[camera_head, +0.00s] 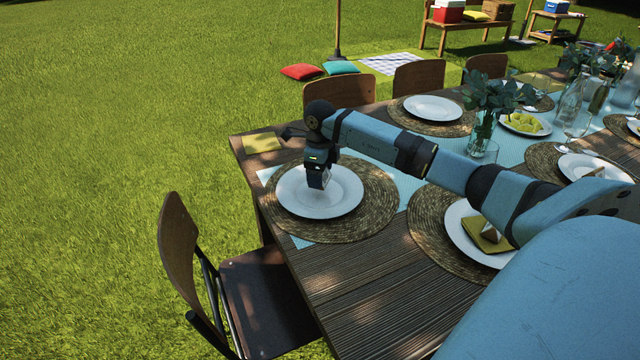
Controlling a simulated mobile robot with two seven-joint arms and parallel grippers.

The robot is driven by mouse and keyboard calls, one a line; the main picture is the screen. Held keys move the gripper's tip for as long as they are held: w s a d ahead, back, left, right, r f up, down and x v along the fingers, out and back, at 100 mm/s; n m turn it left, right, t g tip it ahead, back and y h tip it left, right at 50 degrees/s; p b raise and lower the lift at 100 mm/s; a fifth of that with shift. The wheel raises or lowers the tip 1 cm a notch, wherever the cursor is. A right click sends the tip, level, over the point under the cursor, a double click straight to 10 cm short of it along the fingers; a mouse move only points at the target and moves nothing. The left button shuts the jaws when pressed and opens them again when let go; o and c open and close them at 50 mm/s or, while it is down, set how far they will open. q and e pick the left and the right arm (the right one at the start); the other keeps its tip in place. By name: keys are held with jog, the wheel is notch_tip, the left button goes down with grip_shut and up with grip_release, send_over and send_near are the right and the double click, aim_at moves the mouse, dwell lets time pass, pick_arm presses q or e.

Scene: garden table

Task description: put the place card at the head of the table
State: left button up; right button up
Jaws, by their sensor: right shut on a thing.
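My right gripper (319,178) points down over the white plate (345,202) at the near left end of the table (340,290). It is shut on a small pale thing, probably the place card (319,192), mostly hidden by the fingers. I cannot tell whether the card touches the plate. The plate lies on a round woven mat (384,208). My left gripper is out of view.
A folded yellow napkin (262,142) lies on the table's left corner. A second plate (462,240), holding a yellow napkin and a small folded card (490,231), is partly behind my arm. A chair (178,235) stands at the near side. A leafy vase (482,128) and bottles stand further right.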

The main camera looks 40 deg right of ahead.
jog(key=shift+f, duration=1.8)
jog(key=shift+f+b, duration=0.15)
jog(key=shift+b, duration=0.15)
jog(key=o, duration=0.9)
notch_tip(320, 180, up, 12)
jog(key=shift+r+p, duration=0.2)
jog(key=shift+p, duration=0.75)
